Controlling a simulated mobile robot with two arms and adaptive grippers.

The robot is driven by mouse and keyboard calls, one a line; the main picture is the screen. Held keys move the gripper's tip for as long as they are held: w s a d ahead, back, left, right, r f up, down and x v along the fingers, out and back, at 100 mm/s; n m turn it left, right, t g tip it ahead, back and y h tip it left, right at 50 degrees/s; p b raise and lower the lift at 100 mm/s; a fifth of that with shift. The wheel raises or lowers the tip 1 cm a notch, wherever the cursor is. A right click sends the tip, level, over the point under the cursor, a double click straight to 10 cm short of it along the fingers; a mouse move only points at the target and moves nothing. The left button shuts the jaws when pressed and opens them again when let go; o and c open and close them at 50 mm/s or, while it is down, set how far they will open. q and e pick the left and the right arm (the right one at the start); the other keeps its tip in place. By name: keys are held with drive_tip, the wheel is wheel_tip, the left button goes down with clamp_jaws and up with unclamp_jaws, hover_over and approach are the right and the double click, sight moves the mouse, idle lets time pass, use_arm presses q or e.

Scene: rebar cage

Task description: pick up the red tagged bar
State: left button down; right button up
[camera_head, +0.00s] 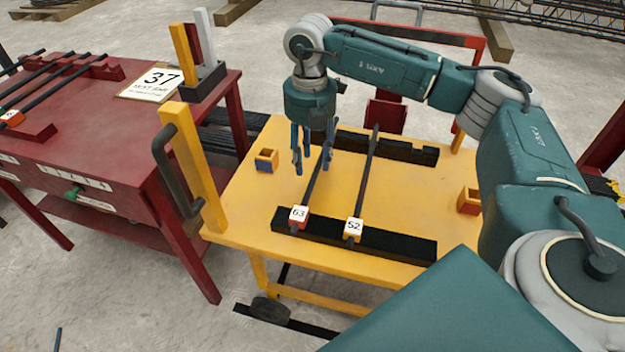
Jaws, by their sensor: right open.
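A dark bar (313,186) with a red tag block (299,217) marked 63 lies on the yellow cart (250,215). Its near end rests on the front black rack (395,244). Its far part passes behind my gripper and is partly hidden. A second dark bar (365,175) with an orange tag block (353,230) marked 52 lies to its right. My right gripper (312,162) points down, open, over the far part of the red-tagged bar. The fingers look apart around the bar's line; I cannot tell their height above it. My left gripper is not in view.
The back black rack (405,150) crosses the cart's far side. A yellow post with a dark handle (180,165) rises at the left. A red table (90,140) with more bars and a 37 sign (152,84) stands further left.

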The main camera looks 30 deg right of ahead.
sight(319, 166)
wheel_tip(319, 166, down, 6)
drive_tip(key=shift+r+b, duration=0.1)
drive_tip(key=shift+b, duration=0.3)
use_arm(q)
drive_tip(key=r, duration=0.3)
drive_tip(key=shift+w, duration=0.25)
use_arm(e)
clamp_jaws()
